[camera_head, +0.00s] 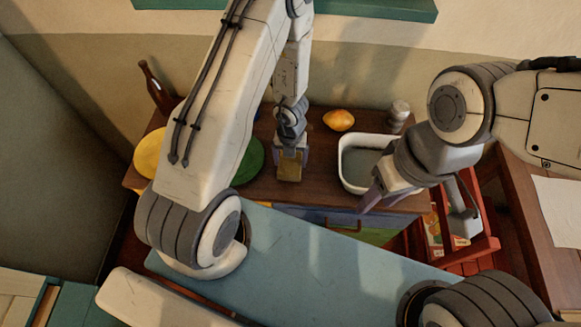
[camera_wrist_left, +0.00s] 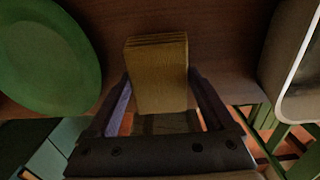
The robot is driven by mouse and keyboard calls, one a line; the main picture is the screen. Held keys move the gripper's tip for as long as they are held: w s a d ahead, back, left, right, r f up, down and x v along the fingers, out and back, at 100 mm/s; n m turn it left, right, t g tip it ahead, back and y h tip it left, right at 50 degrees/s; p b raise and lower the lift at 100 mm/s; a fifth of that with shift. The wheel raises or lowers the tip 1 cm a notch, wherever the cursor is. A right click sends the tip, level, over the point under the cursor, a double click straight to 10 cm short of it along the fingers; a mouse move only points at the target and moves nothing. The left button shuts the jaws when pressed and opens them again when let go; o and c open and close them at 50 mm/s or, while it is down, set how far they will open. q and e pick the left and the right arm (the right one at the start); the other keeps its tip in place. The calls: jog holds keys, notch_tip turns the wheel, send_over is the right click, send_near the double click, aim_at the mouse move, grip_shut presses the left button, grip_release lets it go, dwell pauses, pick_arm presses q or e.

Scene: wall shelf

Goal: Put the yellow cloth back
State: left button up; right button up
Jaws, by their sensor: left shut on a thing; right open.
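The yellow cloth (camera_head: 289,167) is a small folded block near the front edge of the brown wooden cabinet top. My left gripper (camera_head: 291,158) is shut on it, with one finger on each side. In the left wrist view the cloth (camera_wrist_left: 157,72) sits between the fingers (camera_wrist_left: 158,98), its folded layers showing at the far end. I cannot tell whether it touches the wood. My right gripper (camera_head: 415,205) is open and empty, in front of the cabinet's right end. Its fingertips are partly hidden.
A white basin (camera_head: 347,178) stands right of the cloth and a green plate (camera_head: 249,162) left of it. The basin (camera_wrist_left: 290,60) and plate (camera_wrist_left: 48,58) flank it in the wrist view. An orange fruit (camera_head: 339,120), shaker (camera_head: 398,113), brown bottle (camera_head: 156,88) and yellow plate (camera_head: 148,152) stand around.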

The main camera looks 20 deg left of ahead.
aim_at(291, 161)
pick_arm(q)
notch_tip(291, 161, down, 3)
jog(key=shift+f+b, duration=0.15)
jog(key=shift+b, duration=1.05)
jog(key=o, duration=0.9)
jog(key=shift+r, duration=0.2)
notch_tip(291, 161, up, 12)
jog(key=p, duration=1.2)
